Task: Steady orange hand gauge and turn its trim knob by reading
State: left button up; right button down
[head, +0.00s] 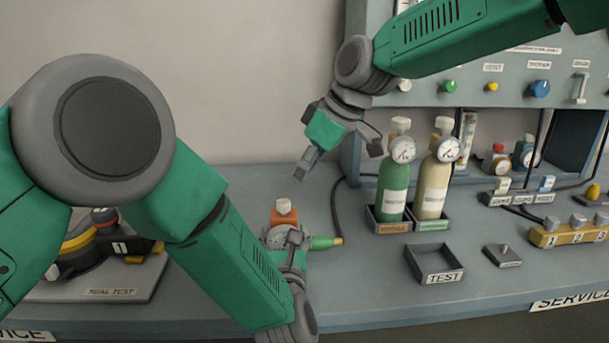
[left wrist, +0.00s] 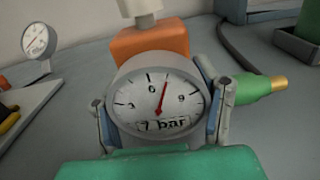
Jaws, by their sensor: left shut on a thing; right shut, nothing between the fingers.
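The orange hand gauge (head: 284,217) is upright on the bench at lower centre, with a cream trim knob (head: 283,205) on top and a green brass-tipped fitting (head: 325,242) at its right. In the left wrist view its white dial (left wrist: 158,103) faces me, the red needle pointing almost straight up, slightly right, just past the 6. The dial is marked in bar. My left gripper (left wrist: 160,118) is shut on the gauge, a finger on each side of its round body. My right gripper (head: 306,168) is shut and empty, above and slightly right of the knob, apart from it.
A green bottle (head: 392,188) and a cream bottle (head: 433,188) with dials stand in holders to the right. An empty TEST tray (head: 436,263) lies in front of them. A mask-like item on a SEAL TEST board (head: 110,288) is at left, partly behind my left arm.

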pick_arm(q)
jog(key=o, duration=1.6)
jog(key=shift+a+f, duration=0.1)
jog(key=shift+f, duration=0.05)
jog(key=shift+o, duration=0.2)
jog(key=shift+s, duration=0.1)
